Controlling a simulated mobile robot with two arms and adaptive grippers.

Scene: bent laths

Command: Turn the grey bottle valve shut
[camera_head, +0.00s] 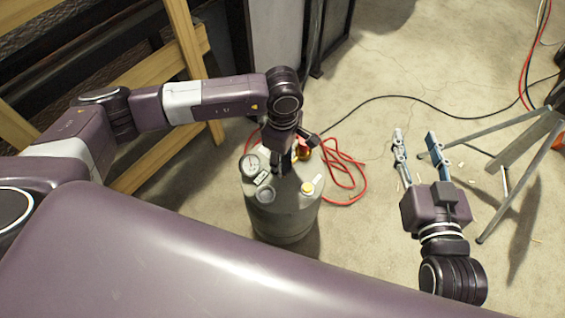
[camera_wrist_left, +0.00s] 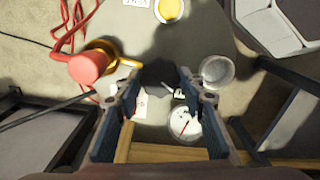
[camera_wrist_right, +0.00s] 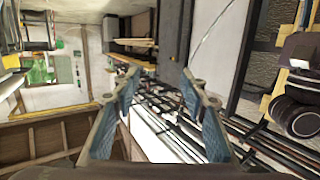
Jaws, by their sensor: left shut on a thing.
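The grey bottle (camera_head: 283,218) stands upright on the floor, with fittings on its top. My left gripper (camera_head: 285,160) points down at the middle of its top. In the left wrist view, the left gripper (camera_wrist_left: 158,78) has its fingers on either side of a dark part, the valve (camera_wrist_left: 157,73), and is shut on it. The fingers hide much of the valve, and its turn angle cannot be told. My right gripper (camera_head: 415,138) is open and empty, right of the bottle and apart from it; it also shows open in the right wrist view (camera_wrist_right: 160,80).
The bottle's top also carries a pressure gauge (camera_head: 249,164), a red knob (camera_wrist_left: 88,66), a yellow cap (camera_head: 307,188) and a round clear fitting (camera_wrist_left: 216,71). A red hose (camera_head: 347,178) lies behind it. Wooden framing (camera_head: 188,45) stands left; metal trestle legs (camera_head: 515,190) stand right.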

